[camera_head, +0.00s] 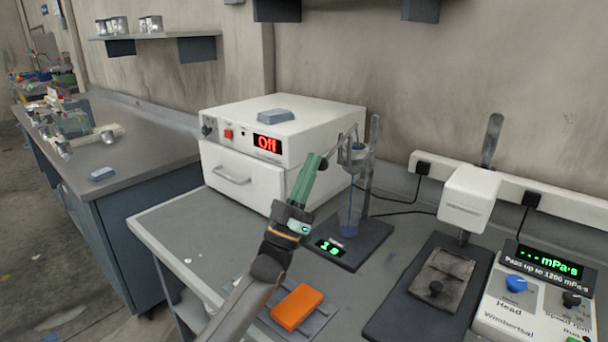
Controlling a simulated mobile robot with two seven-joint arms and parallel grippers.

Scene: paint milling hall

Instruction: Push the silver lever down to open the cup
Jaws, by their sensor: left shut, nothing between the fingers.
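The small grey metal cup (354,156) is held on an upright stand rod above a dark base, right of the white box. Blue shows at its top. A thin blue line runs from under the cup down to a small clear beaker (348,226) with blue in it. My left gripper (319,162) has greenish fingers; it is shut and empty, its tips just left of the cup. Thin silver metal between the tips and the cup looks like the lever; its exact tilt and whether the tips touch it are hard to tell. My right gripper is not in view.
The white box (236,178) with a red "Off" display stands behind my gripper, a grey-blue block (276,116) on top. The beaker's dark base has a lit green display (331,248). An orange block (297,306) lies in front. Another stand and a mPa·s instrument (533,300) fill the right.

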